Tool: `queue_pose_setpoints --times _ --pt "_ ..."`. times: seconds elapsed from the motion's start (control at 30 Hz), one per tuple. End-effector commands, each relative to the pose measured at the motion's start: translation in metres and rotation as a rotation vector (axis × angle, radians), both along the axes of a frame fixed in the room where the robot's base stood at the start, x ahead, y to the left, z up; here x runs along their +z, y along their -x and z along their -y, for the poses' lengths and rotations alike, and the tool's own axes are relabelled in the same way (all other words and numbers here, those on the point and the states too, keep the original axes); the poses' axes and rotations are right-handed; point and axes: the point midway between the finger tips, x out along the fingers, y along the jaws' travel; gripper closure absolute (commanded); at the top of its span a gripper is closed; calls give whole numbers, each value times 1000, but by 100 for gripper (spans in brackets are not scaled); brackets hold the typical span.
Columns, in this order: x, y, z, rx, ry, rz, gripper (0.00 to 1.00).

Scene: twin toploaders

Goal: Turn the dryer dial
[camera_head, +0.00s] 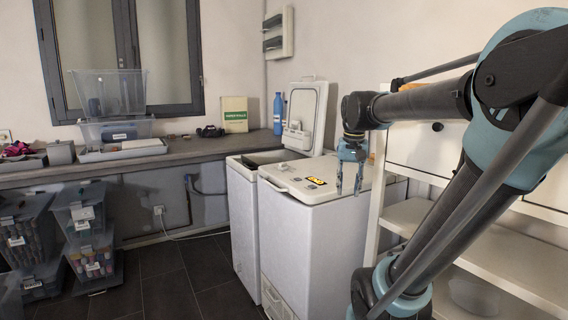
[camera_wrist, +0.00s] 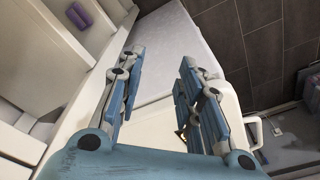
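Two white top-loading machines stand side by side. The nearer machine (camera_head: 315,235) has its lid shut, with a small panel with an orange-yellow marking (camera_head: 317,181) on top. The farther machine (camera_head: 241,215) has its lid (camera_head: 305,112) raised. I cannot tell which is the dryer, and no dial can be made out clearly. My gripper (camera_head: 349,188) points down over the right part of the nearer machine's top, its fingers apart and empty. In the wrist view my gripper (camera_wrist: 161,60) is open, with the white machine (camera_wrist: 172,45) between and beyond the fingers.
A white shelf unit (camera_head: 480,243) stands close to the right of the nearer machine, below my arm. A counter (camera_head: 200,146) with a blue bottle (camera_head: 278,112) and clear bins (camera_head: 110,92) runs along the back. Stacked boxes (camera_head: 90,240) stand at left. The dark tiled floor (camera_head: 175,275) is clear in the middle.

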Motion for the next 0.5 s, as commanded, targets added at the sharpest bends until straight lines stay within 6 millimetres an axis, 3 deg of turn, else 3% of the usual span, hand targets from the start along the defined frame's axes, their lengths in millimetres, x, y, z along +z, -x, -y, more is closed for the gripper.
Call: queue_pose_setpoints --times 0.2,0.5 --pt "45 -54 -19 -48 -8 -18 67" --pt "94 -127 -51 -115 -17 -44 67"
